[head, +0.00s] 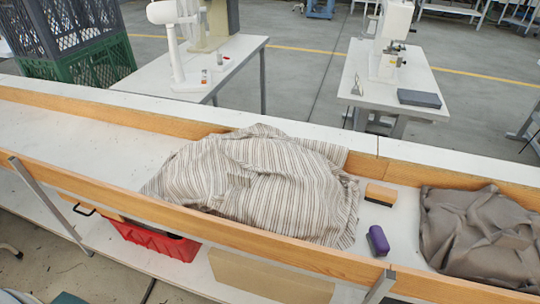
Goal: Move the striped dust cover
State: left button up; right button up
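The striped dust cover (255,185) lies heaped in the middle of a white trough-like bench (85,143). It is cream with brown stripes, and its surface is rumpled and raised. Its top right part rests against the back wooden rail, and its front reaches the front rail. Whatever lies under it is hidden. Neither of my grippers shows in the head view.
Right of the cover are a wooden block brush (380,194), a purple object (378,241) and a grey-brown cloth (480,235). The bench left of the cover is clear. Wooden rails run along front (180,213) and back. A red crate (155,240) sits below.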

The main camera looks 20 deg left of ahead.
aim_at(258, 176)
jog(key=i+j+z, duration=0.1)
jog(key=j+z, duration=0.25)
jog(key=i+j+z, duration=0.1)
jog(key=j+z, duration=0.25)
